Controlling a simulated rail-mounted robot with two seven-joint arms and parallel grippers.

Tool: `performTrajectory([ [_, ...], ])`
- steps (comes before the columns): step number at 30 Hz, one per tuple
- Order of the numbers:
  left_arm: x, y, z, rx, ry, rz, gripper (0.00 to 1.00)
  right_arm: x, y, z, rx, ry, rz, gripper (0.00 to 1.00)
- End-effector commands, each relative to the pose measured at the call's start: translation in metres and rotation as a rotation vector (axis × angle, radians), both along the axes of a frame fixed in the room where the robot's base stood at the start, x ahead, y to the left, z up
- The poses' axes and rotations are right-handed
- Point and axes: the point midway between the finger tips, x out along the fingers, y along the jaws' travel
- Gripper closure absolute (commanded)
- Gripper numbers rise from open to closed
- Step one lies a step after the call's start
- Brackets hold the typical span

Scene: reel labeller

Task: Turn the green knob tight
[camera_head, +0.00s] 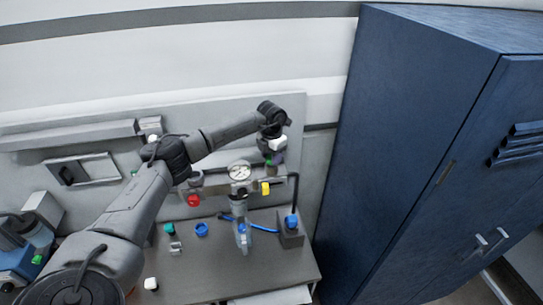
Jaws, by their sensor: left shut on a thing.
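My left arm reaches from the lower left across the bench to the panel on the wall. Its left gripper (274,155) is at the right end of the panel's pipe fittings, pointing down. The gripper is shut on the green knob (268,161), of which only a small green part shows beside the fingers. The fingers and wrist hide most of the knob, so its turn angle cannot be told. My right gripper is not in view.
A round gauge (239,171), a red knob (193,200) and a yellow part (265,188) sit close to the gripper. A clear container (242,235) hangs below. A tall blue cabinet (415,150) stands at the right.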

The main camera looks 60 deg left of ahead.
Motion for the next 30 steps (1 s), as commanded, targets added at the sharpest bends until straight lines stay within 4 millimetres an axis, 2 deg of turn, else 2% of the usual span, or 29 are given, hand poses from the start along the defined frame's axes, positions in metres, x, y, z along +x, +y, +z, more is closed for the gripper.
performTrajectory([
  [15,0.0002,-0.0003,0.0005,-0.001,-0.001,-0.418,0.82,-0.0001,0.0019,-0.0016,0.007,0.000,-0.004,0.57],
  [30,0.0002,-0.0004,0.0009,-0.001,-0.001,-0.575,0.82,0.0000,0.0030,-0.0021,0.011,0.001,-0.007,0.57],
])
